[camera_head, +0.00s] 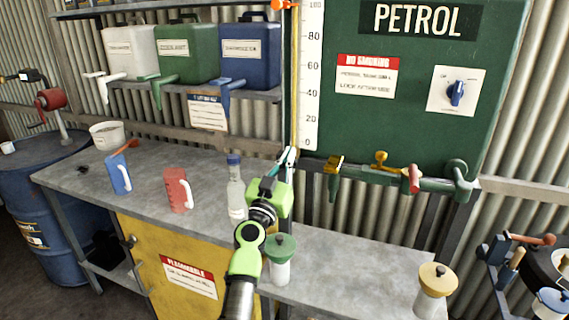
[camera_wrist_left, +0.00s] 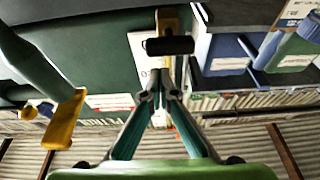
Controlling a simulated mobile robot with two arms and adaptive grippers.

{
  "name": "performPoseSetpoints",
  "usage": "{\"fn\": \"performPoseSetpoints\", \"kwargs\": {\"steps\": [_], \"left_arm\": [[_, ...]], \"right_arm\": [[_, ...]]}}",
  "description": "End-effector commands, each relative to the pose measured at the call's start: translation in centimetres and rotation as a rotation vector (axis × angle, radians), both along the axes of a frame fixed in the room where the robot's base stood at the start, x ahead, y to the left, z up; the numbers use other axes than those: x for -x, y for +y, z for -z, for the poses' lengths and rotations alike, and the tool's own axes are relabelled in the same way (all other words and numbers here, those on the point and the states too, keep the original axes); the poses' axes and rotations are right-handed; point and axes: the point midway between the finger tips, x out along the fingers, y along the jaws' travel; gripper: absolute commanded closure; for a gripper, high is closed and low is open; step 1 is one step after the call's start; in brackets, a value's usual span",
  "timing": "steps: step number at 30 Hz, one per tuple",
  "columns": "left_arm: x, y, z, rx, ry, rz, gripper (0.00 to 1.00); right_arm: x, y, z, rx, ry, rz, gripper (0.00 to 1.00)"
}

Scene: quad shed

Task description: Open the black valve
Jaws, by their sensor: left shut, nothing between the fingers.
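The black valve is a short black bar handle (camera_wrist_left: 168,46) on a brass-coloured fitting (camera_wrist_left: 168,20) in the left wrist view, by the lower edge of the green tank. In the head view I cannot make it out; my gripper seems to cover it. My left gripper (camera_head: 290,151) is at the lower end of the tank's level gauge. Its teal fingers (camera_wrist_left: 158,92) are shut and empty, with the tips just short of the black handle in the wrist picture. I cannot tell whether they touch it. My right gripper is not in view.
A glass bottle (camera_head: 236,190), jugs (camera_head: 178,190) and a green-lidded jar (camera_head: 281,262) stand on the bench. Cans (camera_head: 186,53) sit on the shelf left.

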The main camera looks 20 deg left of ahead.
Motion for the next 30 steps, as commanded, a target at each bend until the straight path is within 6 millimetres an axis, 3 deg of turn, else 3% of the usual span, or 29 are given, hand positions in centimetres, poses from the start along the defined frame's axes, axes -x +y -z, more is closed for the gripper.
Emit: {"fn": "performPoseSetpoints", "kwargs": {"steps": [1, 6, 30], "left_arm": [[0.0, 0.0, 0.9, 0.002, -0.003, 0.001, 1.0], [0.0, 0.1, 1.8, 0.001, -0.004, -0.001, 1.0], [0.1, 0.0, 2.0, -0.062, -0.006, -0.001, 1.0]], "right_arm": [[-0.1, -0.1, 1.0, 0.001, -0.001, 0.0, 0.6], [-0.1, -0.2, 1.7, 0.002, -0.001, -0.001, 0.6], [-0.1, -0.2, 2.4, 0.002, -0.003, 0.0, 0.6]]}}
